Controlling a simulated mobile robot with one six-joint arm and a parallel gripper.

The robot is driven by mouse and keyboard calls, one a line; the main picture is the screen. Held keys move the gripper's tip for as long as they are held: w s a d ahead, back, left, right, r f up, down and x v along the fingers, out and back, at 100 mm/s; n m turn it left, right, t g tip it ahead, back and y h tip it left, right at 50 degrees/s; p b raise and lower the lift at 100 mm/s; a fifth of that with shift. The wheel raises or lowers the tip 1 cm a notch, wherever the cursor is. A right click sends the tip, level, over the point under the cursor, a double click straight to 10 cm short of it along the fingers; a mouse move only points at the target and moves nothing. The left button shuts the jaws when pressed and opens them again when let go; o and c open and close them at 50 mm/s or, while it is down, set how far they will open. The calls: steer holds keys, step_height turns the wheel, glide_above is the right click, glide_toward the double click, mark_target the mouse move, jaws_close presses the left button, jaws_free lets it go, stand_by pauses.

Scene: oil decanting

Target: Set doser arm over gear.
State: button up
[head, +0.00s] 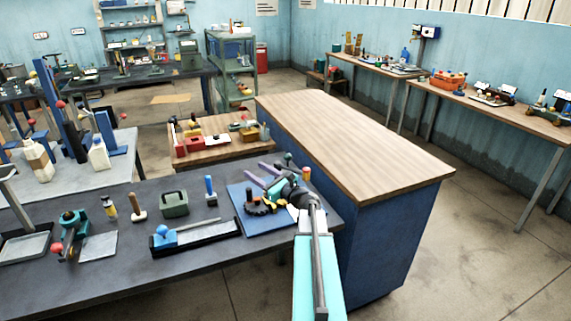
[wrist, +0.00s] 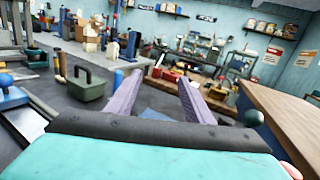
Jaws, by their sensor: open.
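A dark toothed gear (head: 258,205) lies on a blue board (head: 240,196) at the right end of the dark bench. In the wrist view the fingers (wrist: 160,80) are also spread, with a bit of the blue board (wrist: 154,114) below. A dark green ball (head: 289,157) stands just behind my gripper and shows right of the fingers in the wrist view (wrist: 250,118). I cannot clearly make out the doser arm.
A green carry box (head: 174,204), a blue-handled tool (head: 211,190) and a black tray (head: 195,236) with a blue part are left of the board. A wood-topped blue cabinet (head: 355,145) stands close on the right. Open floor lies beyond it.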

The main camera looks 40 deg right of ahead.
steer(key=s+d+m+h, duration=0.1)
steer(key=d, duration=0.2)
steer(key=m+g+h+b, duration=0.1)
steer(key=h+b, duration=0.4)
steer(key=b, duration=0.6)
glide_toward(290, 159)
steer(key=shift+s+a+r, duration=0.2)
steer(key=shift+s, duration=0.6)
steer(key=shift+w, duration=0.1)
steer(key=shift+f+p+x, duration=0.2)
steer(key=shift+p+x, duration=0.55)
steer(key=shift+x, duration=2.65)
steer(key=shift+f+p+x, duration=0.15)
steer(key=shift+p+x, duration=0.6)
steer(key=shift+x, duration=2.65)
